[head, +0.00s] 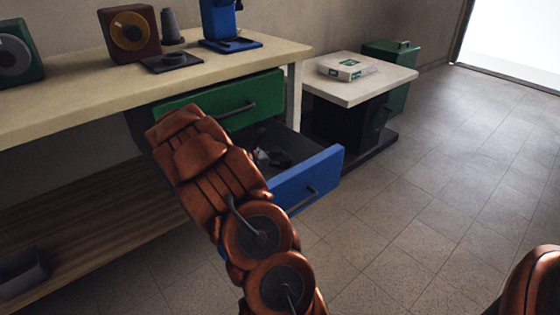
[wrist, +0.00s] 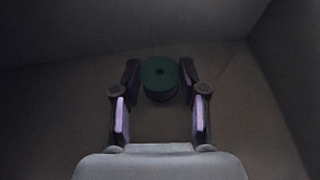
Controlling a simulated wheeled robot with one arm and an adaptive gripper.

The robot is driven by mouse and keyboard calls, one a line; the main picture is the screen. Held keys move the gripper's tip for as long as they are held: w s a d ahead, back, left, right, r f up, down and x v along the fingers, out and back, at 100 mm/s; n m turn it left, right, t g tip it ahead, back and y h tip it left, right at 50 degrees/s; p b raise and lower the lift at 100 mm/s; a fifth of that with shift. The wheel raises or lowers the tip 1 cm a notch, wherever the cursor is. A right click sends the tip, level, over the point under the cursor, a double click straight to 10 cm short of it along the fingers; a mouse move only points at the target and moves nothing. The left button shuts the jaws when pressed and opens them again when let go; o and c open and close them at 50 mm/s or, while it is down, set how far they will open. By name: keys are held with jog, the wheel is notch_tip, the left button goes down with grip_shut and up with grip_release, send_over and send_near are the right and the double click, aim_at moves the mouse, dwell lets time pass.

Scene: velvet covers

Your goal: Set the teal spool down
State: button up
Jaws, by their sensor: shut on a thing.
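The teal spool (wrist: 158,80) shows in the wrist view as a dark green round piece with a small hole in its top. My gripper (wrist: 159,84) is shut on it, one finger on each side. Around it is a dim grey space with a wall at the right; I cannot tell whether the spool touches the surface below. In the head view my arm reaches toward the workbench drawers, and the gripper's fingers and the spool are hidden there.
A blue-fronted drawer (head: 307,179) stands open with small dark items (head: 272,156) inside. A green drawer (head: 228,101) sits above it. The workbench (head: 60,113) holds a blue machine (head: 217,20). Floor at the right is clear.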

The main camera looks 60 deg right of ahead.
jog(key=shift+f+b, duration=0.2)
jog(key=shift+b, duration=0.2)
jog(key=o, duration=0.8)
jog(key=shift+r, duration=0.1)
jog(key=shift+w+a+r+p, duration=0.15)
jog(key=shift+r+p, duration=0.1)
jog(key=shift+p, duration=0.35)
jog(key=p+v, duration=0.3)
jog(key=v, duration=0.8)
jog(key=shift+a, duration=0.3)
jog(key=shift+r, duration=0.1)
